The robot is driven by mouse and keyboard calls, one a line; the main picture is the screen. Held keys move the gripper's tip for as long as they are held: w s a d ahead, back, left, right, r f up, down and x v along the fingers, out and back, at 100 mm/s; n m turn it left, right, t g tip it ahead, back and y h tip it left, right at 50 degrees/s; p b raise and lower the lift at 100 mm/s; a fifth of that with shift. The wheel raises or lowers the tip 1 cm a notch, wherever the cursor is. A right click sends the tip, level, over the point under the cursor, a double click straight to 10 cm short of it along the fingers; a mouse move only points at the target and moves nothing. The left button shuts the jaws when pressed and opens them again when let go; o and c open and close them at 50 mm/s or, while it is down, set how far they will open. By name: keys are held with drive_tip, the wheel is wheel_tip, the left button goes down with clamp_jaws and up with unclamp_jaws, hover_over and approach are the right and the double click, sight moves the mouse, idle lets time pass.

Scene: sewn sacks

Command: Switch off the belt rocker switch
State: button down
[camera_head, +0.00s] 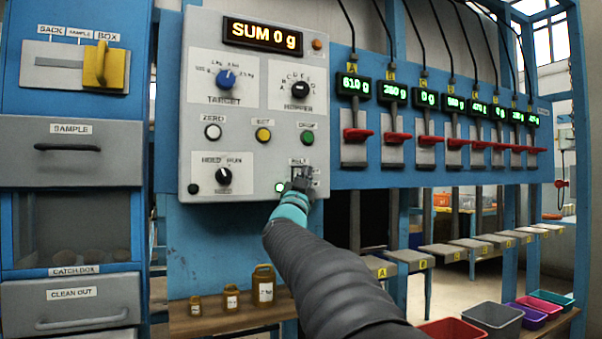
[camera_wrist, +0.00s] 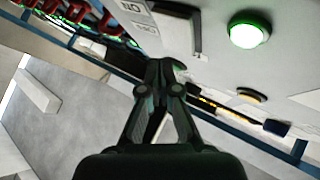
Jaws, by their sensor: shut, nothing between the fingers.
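The belt rocker switch (camera_head: 301,172) sits at the lower right of the grey control panel, under a BELT label. It is small and partly hidden by my gripper; I cannot tell which way it is tipped. In the wrist view its dark edge (camera_wrist: 196,36) shows beside the ON and OFF labels (camera_wrist: 141,18). A round green lamp (camera_head: 280,187) left of the switch is lit; it glows in the wrist view (camera_wrist: 248,31) too. My gripper (camera_head: 298,186) is shut and empty, its fingertips (camera_wrist: 162,66) just below the switch. Contact cannot be told.
The panel (camera_head: 236,176) also carries a HOLD/RUN knob (camera_head: 224,177), ZERO button (camera_head: 212,131), and green DROP button (camera_head: 307,137). Red levers (camera_head: 357,134) line the blue rail at right. Brown bottles (camera_head: 263,284) stand on a shelf below. Coloured bins (camera_head: 492,318) stand at lower right.

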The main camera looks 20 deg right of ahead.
drive_tip(key=shift+w, duration=0.1)
drive_tip(key=shift+w, duration=0.35)
drive_tip(key=shift+w+r+p, duration=0.1)
drive_tip(key=shift+w+p, duration=0.2)
drive_tip(key=shift+p, duration=0.1)
idle(0.7)
idle(0.4)
drive_tip(key=shift+s+b, duration=0.6)
drive_tip(key=shift+s, duration=0.15)
drive_tip(key=shift+s+d+f+b, duration=0.1)
drive_tip(key=shift+s+f+b, duration=0.1)
drive_tip(key=shift+s+b, duration=0.85)
drive_tip(key=shift+s+f+b, duration=0.2)
drive_tip(key=shift+s+b, duration=0.4)
drive_tip(key=shift+s, duration=0.85)
